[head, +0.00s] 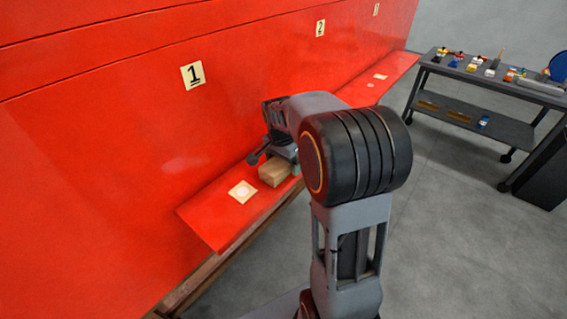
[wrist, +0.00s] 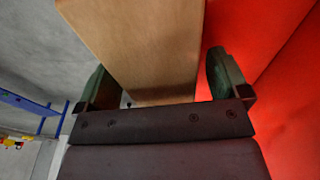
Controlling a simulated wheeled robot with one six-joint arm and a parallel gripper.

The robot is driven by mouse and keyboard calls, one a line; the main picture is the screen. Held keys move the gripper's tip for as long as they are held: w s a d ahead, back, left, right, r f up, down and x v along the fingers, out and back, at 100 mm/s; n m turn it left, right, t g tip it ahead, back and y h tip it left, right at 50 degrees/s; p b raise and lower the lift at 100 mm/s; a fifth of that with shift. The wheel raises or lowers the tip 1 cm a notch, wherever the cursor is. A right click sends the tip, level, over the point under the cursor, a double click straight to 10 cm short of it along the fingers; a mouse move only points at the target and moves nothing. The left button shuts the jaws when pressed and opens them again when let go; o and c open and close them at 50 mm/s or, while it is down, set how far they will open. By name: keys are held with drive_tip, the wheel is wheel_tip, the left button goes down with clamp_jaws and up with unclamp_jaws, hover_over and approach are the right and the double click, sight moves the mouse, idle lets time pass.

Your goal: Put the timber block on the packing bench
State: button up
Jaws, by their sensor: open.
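The timber block (head: 274,172), pale brown wood, rests on the red ledge by the red wall in the head view. My gripper (head: 283,152) is at the block's far side, partly hidden by my own arm. In the wrist view the timber block (wrist: 145,45) lies between the two fingers of my gripper (wrist: 160,82). The fingers are open, with a gap at the left one; the right one is close to the block, and I cannot tell whether it touches. I cannot tell whether any surface in view is the packing bench.
A dark two-level wheeled table (head: 480,98) with several small coloured items stands at the right. The red ledge (head: 222,222) carries a pale square marker (head: 242,191) near the block. Numbered signs, the nearest a "1" (head: 193,75), hang on the wall.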

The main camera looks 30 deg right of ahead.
drive_tip(key=shift+c, duration=0.4)
drive_tip(key=c, duration=1.1)
drive_tip(key=shift+r, duration=0.1)
drive_tip(key=shift+c, duration=0.2)
